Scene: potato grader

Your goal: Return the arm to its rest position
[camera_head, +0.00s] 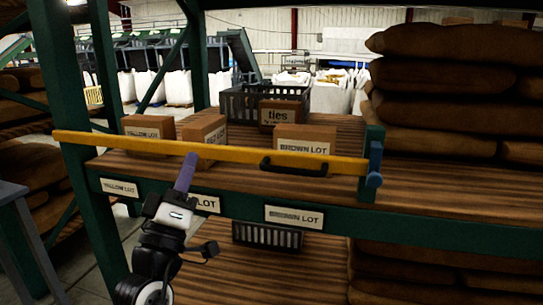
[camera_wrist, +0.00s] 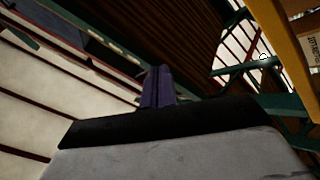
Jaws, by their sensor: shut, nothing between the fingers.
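My gripper (camera_head: 186,172) is in front of the shelf in the head view, pointing up. Its purple fingers are together with nothing between them. The fingertips overlap the yellow bar (camera_head: 236,154) in the picture; I cannot tell whether they touch it. My arm reaches up from the bottom left and hides part of the middle label on the shelf edge. In the wrist view the closed fingers (camera_wrist: 158,88) point up toward the roof and the shelf frame, with a piece of the yellow bar (camera_wrist: 283,50) at the upper right.
Cardboard boxes marked YELLOW LOT (camera_head: 148,134) and BROWN LOT (camera_head: 304,141) stand on the shelf (camera_head: 240,181) behind the bar. A black crate (camera_head: 240,103) and a ties box (camera_head: 279,115) are farther back. Stacked sacks (camera_head: 450,90) fill the right. A green post (camera_head: 75,90) stands left.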

